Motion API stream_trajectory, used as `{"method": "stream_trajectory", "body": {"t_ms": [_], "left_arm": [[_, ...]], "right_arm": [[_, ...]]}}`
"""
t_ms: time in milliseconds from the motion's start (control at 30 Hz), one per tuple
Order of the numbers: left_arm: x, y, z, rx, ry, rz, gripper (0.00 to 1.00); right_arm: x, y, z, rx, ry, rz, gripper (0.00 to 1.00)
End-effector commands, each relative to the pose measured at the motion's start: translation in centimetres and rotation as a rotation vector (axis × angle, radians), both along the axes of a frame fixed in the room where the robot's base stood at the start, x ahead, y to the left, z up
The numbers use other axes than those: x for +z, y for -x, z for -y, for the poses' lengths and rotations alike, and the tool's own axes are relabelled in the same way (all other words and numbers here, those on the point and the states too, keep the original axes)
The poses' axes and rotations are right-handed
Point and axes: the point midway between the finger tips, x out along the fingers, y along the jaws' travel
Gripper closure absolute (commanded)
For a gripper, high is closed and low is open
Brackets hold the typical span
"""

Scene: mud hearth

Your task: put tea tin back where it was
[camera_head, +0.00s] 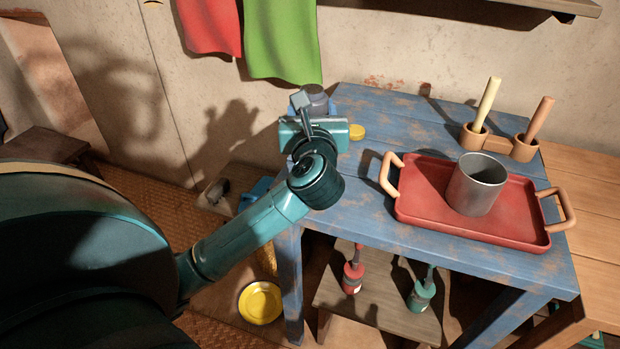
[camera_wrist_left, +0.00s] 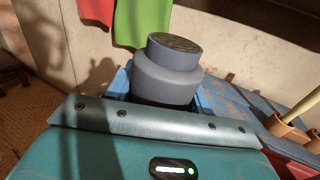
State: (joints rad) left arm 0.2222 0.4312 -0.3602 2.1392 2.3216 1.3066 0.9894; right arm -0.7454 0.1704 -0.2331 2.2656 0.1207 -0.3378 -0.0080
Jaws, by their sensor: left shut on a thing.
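The tea tin, a grey-purple jar with a narrower neck and a dark top (camera_head: 316,98), is at the far left corner of the blue table (camera_head: 350,205). It also shows upright in the left wrist view (camera_wrist_left: 168,75). My left gripper (camera_head: 312,108) is shut on it, with blue fingers on both sides of its body. My wrist hides the tin's lower part, so I cannot tell whether it touches the table. My right gripper is not in view.
A red tray (camera_head: 425,200) with a grey metal cup (camera_head: 476,184) stands on the table. Behind it is a wooden holder (camera_head: 497,147) with two upright handles. A small yellow disc (camera_head: 357,132) lies near my gripper. Red (camera_head: 211,25) and green (camera_head: 282,40) cloths hang behind.

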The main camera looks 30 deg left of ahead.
Motion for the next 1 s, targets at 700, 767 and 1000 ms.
{"method": "stream_trajectory", "body": {"t_ms": [700,767,1000], "left_arm": [[-9.4,0.0,0.0,0.0,-0.002,0.0,0.74],[-9.4,0.0,0.0,0.0,-0.001,0.0,0.74],[-9.7,0.0,0.0,0.0,-0.001,-0.001,0.74]], "right_arm": [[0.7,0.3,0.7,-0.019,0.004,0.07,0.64],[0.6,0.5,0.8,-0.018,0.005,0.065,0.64],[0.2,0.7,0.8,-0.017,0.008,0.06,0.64]]}}
